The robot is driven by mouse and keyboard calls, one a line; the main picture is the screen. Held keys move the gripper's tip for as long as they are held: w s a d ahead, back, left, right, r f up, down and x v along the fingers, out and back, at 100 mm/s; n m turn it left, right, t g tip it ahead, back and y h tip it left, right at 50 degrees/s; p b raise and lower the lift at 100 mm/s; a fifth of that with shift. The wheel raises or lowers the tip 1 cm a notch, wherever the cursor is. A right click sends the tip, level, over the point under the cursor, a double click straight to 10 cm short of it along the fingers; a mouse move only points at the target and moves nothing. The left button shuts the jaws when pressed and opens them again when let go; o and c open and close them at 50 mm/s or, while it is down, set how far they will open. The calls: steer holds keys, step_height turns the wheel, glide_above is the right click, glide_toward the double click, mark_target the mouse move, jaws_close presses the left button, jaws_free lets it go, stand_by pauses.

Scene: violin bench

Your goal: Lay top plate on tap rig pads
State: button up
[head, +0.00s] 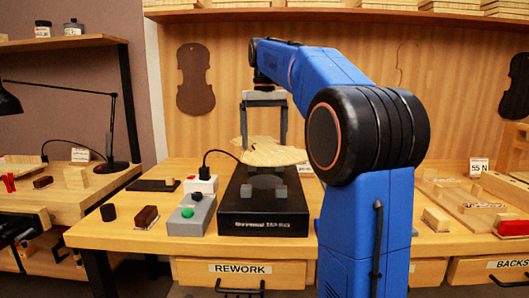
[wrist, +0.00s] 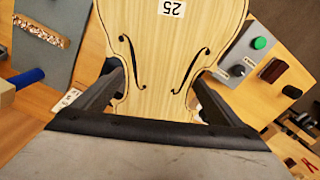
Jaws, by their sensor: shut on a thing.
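The top plate (head: 262,152) is a pale wooden violin plate with f-holes. It is in my gripper (head: 264,134), whose two dark fingers close on its sides. In the wrist view the plate (wrist: 158,45) lies between the fingers of my gripper (wrist: 158,85) and carries a label reading 25. The black tap rig (head: 262,222) stands on the bench below the plate, with small grey pads (head: 280,192) visible at its front and a dark round disc (head: 265,181) behind them. The plate hides the rig's rear part. I cannot tell whether plate and rig touch at the back.
A dark red-brown block (head: 146,217) and a black cylinder (head: 108,212) are further left. A wooden tray (head: 470,195) lies at right.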

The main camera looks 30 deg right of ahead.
mark_target(265, 144)
steer(key=shift+r, duration=0.7)
steer(key=m, duration=0.4)
steer(key=shift+s+r, duration=0.15)
step_height(265, 144, down, 10)
steer(key=shift+r, duration=0.1)
steer(key=o, duration=0.9)
step_height(265, 144, up, 12)
steer(key=shift+f, duration=0.1)
stand_by(0.3)
